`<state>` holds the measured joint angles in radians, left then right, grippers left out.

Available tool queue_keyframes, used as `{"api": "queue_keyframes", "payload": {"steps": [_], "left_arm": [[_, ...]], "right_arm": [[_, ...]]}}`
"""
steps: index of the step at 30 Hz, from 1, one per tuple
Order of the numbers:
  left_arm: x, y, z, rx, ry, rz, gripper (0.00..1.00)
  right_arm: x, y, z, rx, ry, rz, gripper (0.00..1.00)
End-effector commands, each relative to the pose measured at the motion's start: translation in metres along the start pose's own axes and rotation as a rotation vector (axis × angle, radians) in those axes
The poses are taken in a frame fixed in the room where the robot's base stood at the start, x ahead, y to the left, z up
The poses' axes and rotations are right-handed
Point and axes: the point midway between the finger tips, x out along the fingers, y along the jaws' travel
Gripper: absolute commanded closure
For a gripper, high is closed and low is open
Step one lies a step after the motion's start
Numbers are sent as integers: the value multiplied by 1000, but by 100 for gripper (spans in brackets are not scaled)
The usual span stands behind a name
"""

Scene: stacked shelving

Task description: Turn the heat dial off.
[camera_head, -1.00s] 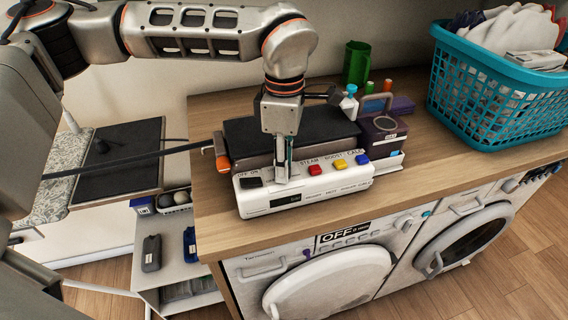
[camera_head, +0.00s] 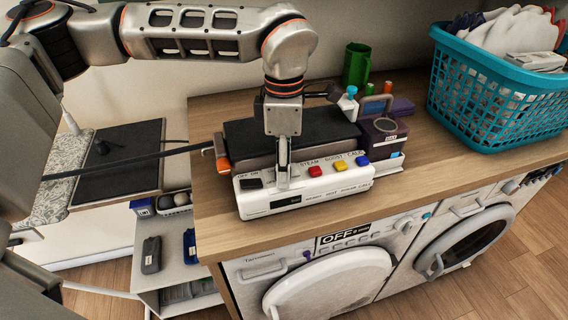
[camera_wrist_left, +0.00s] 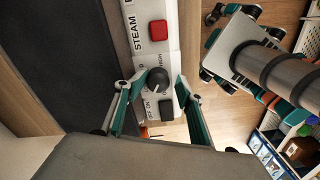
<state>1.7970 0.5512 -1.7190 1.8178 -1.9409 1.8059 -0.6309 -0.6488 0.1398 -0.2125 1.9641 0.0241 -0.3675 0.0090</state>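A white control panel (camera_head: 303,197) with a small dark display runs along the front of the ironing station on the wooden counter. The dark round heat dial (camera_wrist_left: 157,79) sits on it, between the red button (camera_wrist_left: 158,30) and the black on/off switch (camera_wrist_left: 167,109). In the head view my gripper hides the dial. My left gripper (camera_wrist_left: 160,80) points down at the panel, with one finger on each side of the dial. The fingers are apart and a gap shows beside the dial; I cannot tell whether either touches it. My right gripper is not in view.
Yellow (camera_head: 340,164) and blue (camera_head: 362,161) buttons line the panel's right side. A purple container (camera_head: 383,135), a green mug (camera_head: 356,65) and a teal laundry basket (camera_head: 490,105) stand behind and right. The counter's front right is clear.

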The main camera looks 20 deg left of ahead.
Motion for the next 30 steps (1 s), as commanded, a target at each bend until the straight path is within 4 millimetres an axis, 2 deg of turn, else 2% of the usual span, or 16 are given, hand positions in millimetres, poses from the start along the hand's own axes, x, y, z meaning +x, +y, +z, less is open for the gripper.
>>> {"api": "queue_keyframes", "payload": {"steps": [14, 30], "left_arm": [[-5, 4, 0, -4, -3, 10, 59], [-73, 1, 0, -3, -2, 6, 59]], "right_arm": [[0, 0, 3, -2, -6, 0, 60], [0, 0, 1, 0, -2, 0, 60]]}}
